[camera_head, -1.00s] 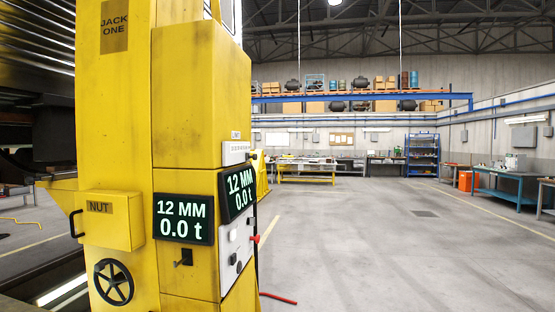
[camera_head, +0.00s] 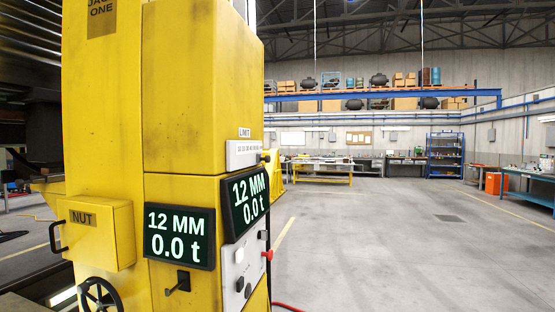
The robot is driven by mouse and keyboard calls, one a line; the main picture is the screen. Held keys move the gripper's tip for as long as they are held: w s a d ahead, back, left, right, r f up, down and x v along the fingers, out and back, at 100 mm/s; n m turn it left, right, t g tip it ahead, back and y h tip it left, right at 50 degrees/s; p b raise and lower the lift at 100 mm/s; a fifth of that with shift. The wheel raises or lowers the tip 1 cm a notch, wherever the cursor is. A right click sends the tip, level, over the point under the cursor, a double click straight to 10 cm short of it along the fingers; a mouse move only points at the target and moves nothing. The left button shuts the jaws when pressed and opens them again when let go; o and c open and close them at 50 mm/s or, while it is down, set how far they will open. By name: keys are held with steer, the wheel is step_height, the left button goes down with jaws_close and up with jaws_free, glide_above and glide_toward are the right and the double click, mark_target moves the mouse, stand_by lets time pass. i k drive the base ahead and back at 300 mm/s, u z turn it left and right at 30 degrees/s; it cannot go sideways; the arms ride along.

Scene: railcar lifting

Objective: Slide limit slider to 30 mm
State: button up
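The limit slider's white scale plate (camera_head: 244,154) is on the right side face of the yellow jack column (camera_head: 200,90), under a small LIMIT label (camera_head: 244,132). I see it at a steep angle, and its numbers are too small to read. A small dark knob (camera_head: 266,156) shows at the plate's right end. Two black displays, one on the front (camera_head: 179,236) and one on the side (camera_head: 246,201), both read 12 MM and 0.0 t. My gripper is not in view.
A white control panel (camera_head: 240,270) with buttons and a red handle (camera_head: 267,255) sits below the side display. A NUT box (camera_head: 97,234) with a handle and a black handwheel (camera_head: 99,296) stick out at left. The floor to the right (camera_head: 400,240) is clear.

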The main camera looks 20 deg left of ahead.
mark_target(259, 158)
steer(key=i, duration=1.6)
steer(key=u, duration=1.4)
